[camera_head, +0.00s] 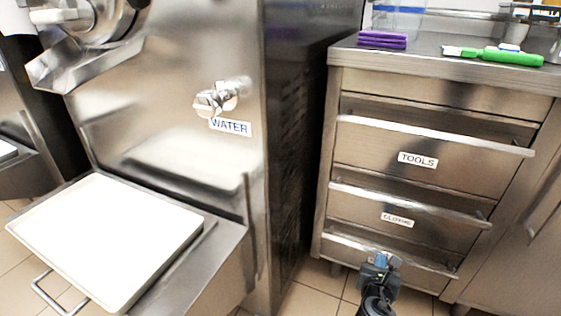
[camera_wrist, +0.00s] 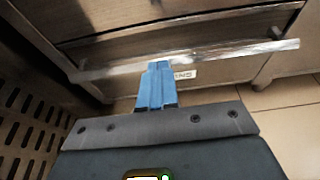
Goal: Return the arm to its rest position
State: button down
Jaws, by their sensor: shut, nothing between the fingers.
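My gripper (camera_head: 382,260) is low at the bottom centre-right in the head view, in front of the lowest drawer (camera_head: 420,268) of the steel drawer unit. Its blue fingers show shut and empty in the wrist view (camera_wrist: 157,85). In the wrist view the fingers overlap a drawer's bar handle (camera_wrist: 215,55) and partly hide a white label (camera_wrist: 185,74) behind them. I cannot tell whether the fingers touch the handle.
The drawers labelled TOOLS (camera_head: 418,160) and CLOTHS (camera_head: 397,220) have protruding handles. A green-handled brush (camera_head: 505,57) and purple pads (camera_head: 382,40) lie on the counter. The batch freezer (camera_head: 170,110) stands left, with a white tray (camera_head: 105,235) before it. Tiled floor shows below.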

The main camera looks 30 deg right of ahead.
jog(key=s+a+m+t+y, duration=0.3)
jog(key=s+a+m+y, duration=0.65)
jog(key=s+a, duration=0.9)
jog(key=s+a+r+m+t, duration=0.1)
jog(key=s+a+r+m, duration=0.4)
jog(key=s+r+m, duration=0.3)
jog(key=s+a+r+m+t+y, duration=0.1)
jog(key=s+r+m, duration=0.25)
jog(key=r, duration=0.35)
jog(key=s+a+r+m+t+y, duration=0.15)
jog(key=r+m, duration=0.25)
jog(key=r, duration=0.4)
notch_tip(320, 180, up, 27)
jog(key=p, duration=2.7)
jog(key=shift+s+r+m+h+p, duration=0.2)
jog(key=shift+s+m+h+p, duration=0.1)
jog(key=shift+s+p, duration=0.05)
jog(key=shift+d+g, duration=0.1)
jog(key=shift+g, duration=0.15)
